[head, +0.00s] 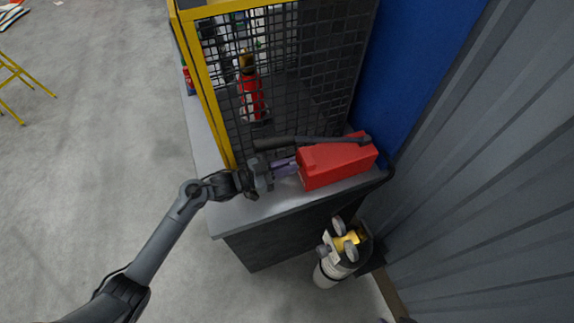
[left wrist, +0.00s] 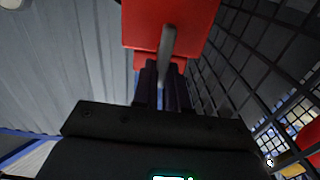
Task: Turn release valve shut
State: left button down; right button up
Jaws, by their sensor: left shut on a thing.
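A red block-shaped unit (head: 338,163), which looks like the release valve, sits on the front end of the grey bench top. A long dark lever (head: 312,141) lies across its top, its free end pointing left. My left gripper (head: 285,168) is at the block's left side. Its purple fingers are shut on a grey bar (left wrist: 167,45), which looks like the valve lever, in the left wrist view. The red block (left wrist: 140,25) fills the top of that view behind the bar. The exact grip contact is partly hidden. My right gripper does not show.
A mesh cage with a yellow frame (head: 209,85) stands on the bench just behind my left gripper. A red extinguisher (head: 250,95) shows behind the mesh. A pale cylinder with brass fitting (head: 346,242) stands on the floor at the lower right. A corrugated wall (head: 490,180) closes the right side.

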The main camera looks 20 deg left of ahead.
pick_arm(q)
jog(key=m, duration=0.1)
jog(key=m+b, duration=0.1)
jog(key=m, duration=0.2)
jog(key=shift+s+d+f+m+b, duration=0.25)
jog(key=shift+s+m+b, duration=0.05)
jog(key=shift+s+m, duration=0.1)
jog(key=m+b, duration=0.1)
jog(key=m, duration=0.1)
jog(key=m+b, duration=0.1)
jog(key=m, duration=0.1)
jog(key=shift+s+d+f+m, duration=0.15)
jog(key=shift+d+f+m, duration=0.05)
jog(key=shift+m, duration=0.1)
jog(key=m+b, duration=0.2)
jog(key=m, duration=0.1)
jog(key=shift+s+d+f+m, duration=0.1)
jog(key=shift+d+f+m, duration=0.05)
jog(key=shift+f+m, duration=0.15)
jog(key=m+b, duration=0.2)
jog(key=m, duration=0.1)
jog(key=shift+f, duration=0.2)
jog(key=shift+m+b, duration=0.6)
jog(key=shift+m, duration=0.2)
jog(key=c, duration=1.2)
grip_release()
